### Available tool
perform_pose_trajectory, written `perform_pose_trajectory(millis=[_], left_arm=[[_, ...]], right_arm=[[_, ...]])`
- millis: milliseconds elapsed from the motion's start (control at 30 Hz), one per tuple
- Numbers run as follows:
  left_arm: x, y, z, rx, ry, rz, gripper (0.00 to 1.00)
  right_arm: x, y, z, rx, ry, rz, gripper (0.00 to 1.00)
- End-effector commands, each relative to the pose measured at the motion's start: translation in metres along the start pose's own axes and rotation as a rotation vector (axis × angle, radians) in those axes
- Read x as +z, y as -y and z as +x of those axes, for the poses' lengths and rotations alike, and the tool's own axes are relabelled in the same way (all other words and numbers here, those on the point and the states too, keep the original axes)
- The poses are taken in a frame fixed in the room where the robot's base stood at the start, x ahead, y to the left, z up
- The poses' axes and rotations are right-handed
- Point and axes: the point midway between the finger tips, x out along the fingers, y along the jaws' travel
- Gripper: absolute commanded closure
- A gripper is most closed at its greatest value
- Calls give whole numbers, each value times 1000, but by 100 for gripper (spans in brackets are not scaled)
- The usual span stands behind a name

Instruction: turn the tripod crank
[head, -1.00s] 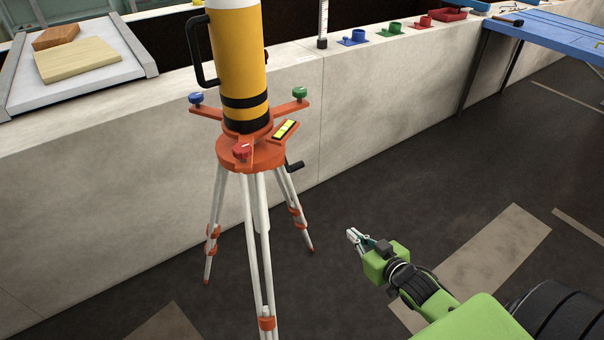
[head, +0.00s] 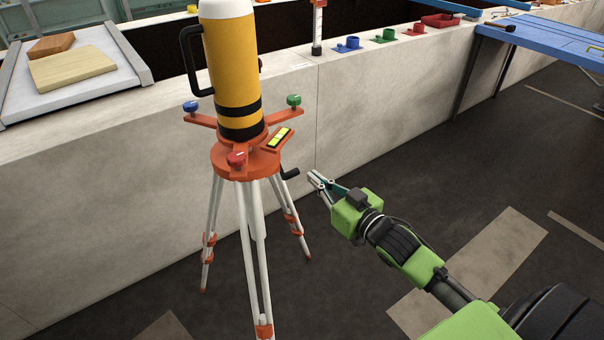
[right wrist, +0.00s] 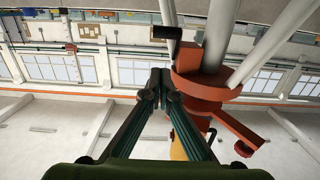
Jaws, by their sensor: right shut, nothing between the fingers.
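The orange-headed tripod (head: 232,160) stands on white legs in the head view and carries a yellow and white cylinder (head: 234,70). Its small black crank (head: 289,173) sticks out on the right side of the head. My right gripper (head: 312,178) is shut and empty, a short way right of the crank and apart from it. In the right wrist view the gripper (right wrist: 160,78) points toward the tripod head (right wrist: 205,88), with the black crank handle (right wrist: 167,33) above the fingertips. My left gripper is not in view.
A pale wall (head: 110,180) runs behind the tripod. Coloured fittings, such as a blue one (head: 348,44), sit on its top. A blue table (head: 540,38) stands at the upper right. The dark floor around my right arm is clear.

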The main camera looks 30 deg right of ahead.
Motion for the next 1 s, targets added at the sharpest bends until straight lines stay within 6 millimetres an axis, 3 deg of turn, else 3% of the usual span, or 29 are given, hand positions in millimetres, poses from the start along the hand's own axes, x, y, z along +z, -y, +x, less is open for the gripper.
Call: perform_pose_trajectory(millis=[200, 400, 1000], left_arm=[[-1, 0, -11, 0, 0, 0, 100], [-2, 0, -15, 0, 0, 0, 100], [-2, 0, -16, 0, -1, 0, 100]], right_arm=[[-3, 0, 36, 0, -2, -1, 100], [17, 0, 53, 1, 1, 0, 100], [29, 0, 63, 0, 1, -1, 100]])
